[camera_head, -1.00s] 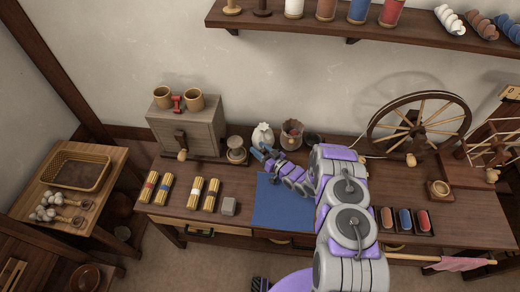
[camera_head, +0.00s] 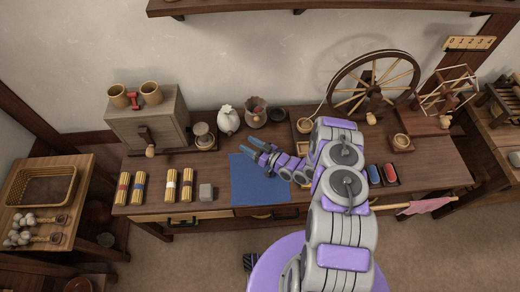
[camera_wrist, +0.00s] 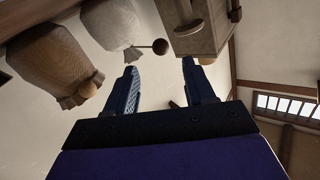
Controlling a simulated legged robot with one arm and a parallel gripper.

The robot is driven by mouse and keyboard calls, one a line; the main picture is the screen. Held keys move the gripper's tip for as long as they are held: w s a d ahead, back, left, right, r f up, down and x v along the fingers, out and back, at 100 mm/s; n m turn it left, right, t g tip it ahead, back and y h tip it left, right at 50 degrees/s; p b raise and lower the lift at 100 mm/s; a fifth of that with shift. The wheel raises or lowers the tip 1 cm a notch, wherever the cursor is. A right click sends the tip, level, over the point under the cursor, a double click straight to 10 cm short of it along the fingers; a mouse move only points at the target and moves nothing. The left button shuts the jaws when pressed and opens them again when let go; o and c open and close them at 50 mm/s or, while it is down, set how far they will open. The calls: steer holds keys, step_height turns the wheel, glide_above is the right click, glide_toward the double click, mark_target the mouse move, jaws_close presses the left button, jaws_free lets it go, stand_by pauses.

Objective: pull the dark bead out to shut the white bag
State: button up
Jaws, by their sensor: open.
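The white bag (camera_head: 228,121) stands upright at the back of the workbench; in the wrist view it shows upside down at the top (camera_wrist: 110,22). The dark bead (camera_wrist: 160,46) sticks out from its neck on a short cord, in the gap between the fingers in that picture and apart from them. My gripper (camera_head: 253,149) is open and empty above the blue mat (camera_head: 262,188), in front and to the right of the bag. Its two blue fingers also show in the wrist view (camera_wrist: 160,68). I cannot make out the bead in the head view.
A wooden cabinet (camera_head: 150,121) and small round stand (camera_head: 204,136) are to the left. A spinning wheel (camera_head: 374,84) stands right. The mat is bare.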

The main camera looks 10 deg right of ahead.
steer(key=shift+p+v, duration=0.3)
steer(key=shift+v, duration=2.4)
steer(key=shift+w, duration=0.1)
steer(key=w+d+r+g+h, duration=0.2)
steer(key=w+d+r+h, duration=0.6)
steer(key=w+d+r, duration=0.15)
steer(key=s+d+r+m+g+h, duration=0.1)
steer(key=s+d+r+h, duration=0.15)
steer(key=r, duration=0.45)
steer(key=s+d+r+m+g+h, duration=0.1)
steer(key=s+d+r+g+h, duration=0.2)
steer(key=r, duration=0.4)
steer(key=s+r+m+g+h, duration=0.1)
steer(key=s+r+m+g, duration=0.1)
steer(key=s+r, duration=0.55)
steer(key=s+r+m+g+h, duration=0.15)
steer(key=s+r, duration=0.25)
steer(key=s, duration=0.6)
steer(key=s+a+r+m+g+y, duration=0.1)
steer(key=s+a+r+g, duration=0.1)
steer(key=s, duration=1)
steer(key=s+a+r+m+g+y, duration=0.1)
steer(key=s+a+r, duration=0.3)
steer(key=s, duration=0.9)
steer(key=shift+a+g, duration=0.55)
steer(key=shift+a, duration=0.5)
